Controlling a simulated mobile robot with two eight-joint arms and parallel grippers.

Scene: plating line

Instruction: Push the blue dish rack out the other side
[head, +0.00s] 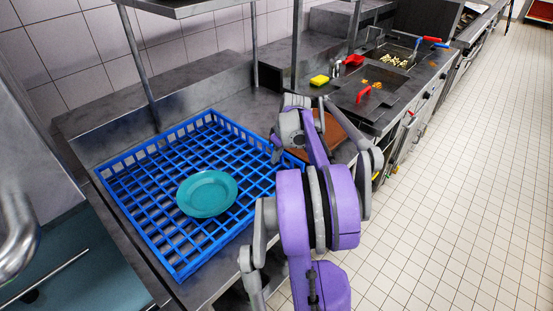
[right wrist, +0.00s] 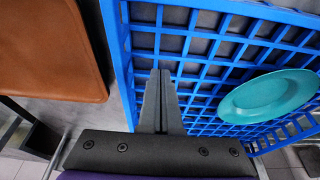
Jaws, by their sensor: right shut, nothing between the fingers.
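The blue dish rack (head: 165,225) lies flat on the steel counter at the left of the head view. A teal plate (head: 207,193) lies in it, toward its near side. My right gripper (head: 275,152) is at the rack's right side, pointing at it. The plate (right wrist: 268,95) also shows there, right of the fingers. My purple right arm hides the rack's near right corner. My left gripper is not in view.
A brown board (head: 334,133) lies right of my gripper and also shows in the right wrist view (right wrist: 50,50). Shelf posts (head: 138,65) rise behind the rack. A metal handle (head: 17,235) is at the lower left.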

